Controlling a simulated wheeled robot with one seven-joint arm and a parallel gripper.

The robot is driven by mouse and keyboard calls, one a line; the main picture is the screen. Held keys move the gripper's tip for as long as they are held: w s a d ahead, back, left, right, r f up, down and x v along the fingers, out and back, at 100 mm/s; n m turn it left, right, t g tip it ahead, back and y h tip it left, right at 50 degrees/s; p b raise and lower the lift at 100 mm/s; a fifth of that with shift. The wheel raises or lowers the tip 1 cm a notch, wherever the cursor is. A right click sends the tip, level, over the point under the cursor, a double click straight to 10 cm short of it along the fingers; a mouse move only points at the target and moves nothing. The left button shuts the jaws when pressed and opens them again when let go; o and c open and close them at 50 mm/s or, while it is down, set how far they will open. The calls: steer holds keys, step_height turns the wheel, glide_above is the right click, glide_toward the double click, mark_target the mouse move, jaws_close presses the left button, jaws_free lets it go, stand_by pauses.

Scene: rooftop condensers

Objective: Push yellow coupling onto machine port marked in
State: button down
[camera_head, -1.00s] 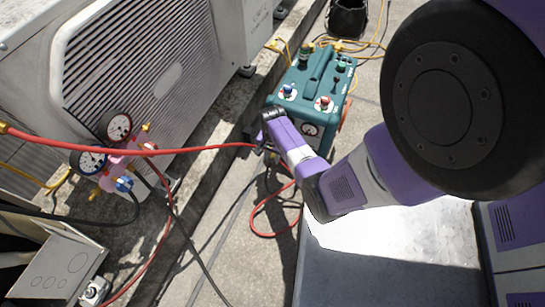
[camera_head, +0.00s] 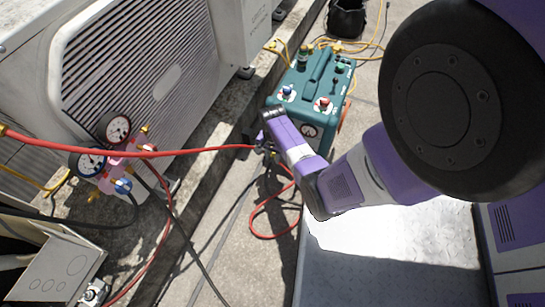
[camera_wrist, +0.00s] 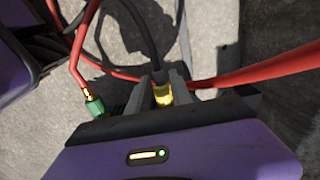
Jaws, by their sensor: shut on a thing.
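My gripper (camera_wrist: 166,92) is shut on the yellow coupling (camera_wrist: 163,96), which shows between the two grey fingers in the wrist view. A dark hose (camera_wrist: 147,40) runs up from the coupling. In the head view my gripper (camera_head: 264,143) is low beside the left front of the teal machine (camera_head: 318,95); the coupling is too small to make out there. The machine has blue and red knobs on top and a round gauge on its front. The port marked in cannot be made out in either view.
A green coupling (camera_wrist: 95,105) on a red hose is left of my fingers. A taut red hose (camera_head: 200,150) runs from the left towards my gripper. A gauge manifold (camera_head: 120,165) stands at left before the condenser (camera_head: 140,75). Loose hoses lie on the concrete.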

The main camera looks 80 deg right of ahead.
steer(key=shift+d, duration=0.1)
steer(key=c, duration=1.1)
jaws_free()
steer(key=shift+o, duration=0.2)
steer(key=w+a+p, duration=0.1)
steer(key=a+p, duration=0.2)
steer(key=a, duration=0.4)
steer(key=shift+w+a+p, duration=0.2)
steer(key=shift+w+p, duration=0.15)
steer(key=shift+p, duration=0.05)
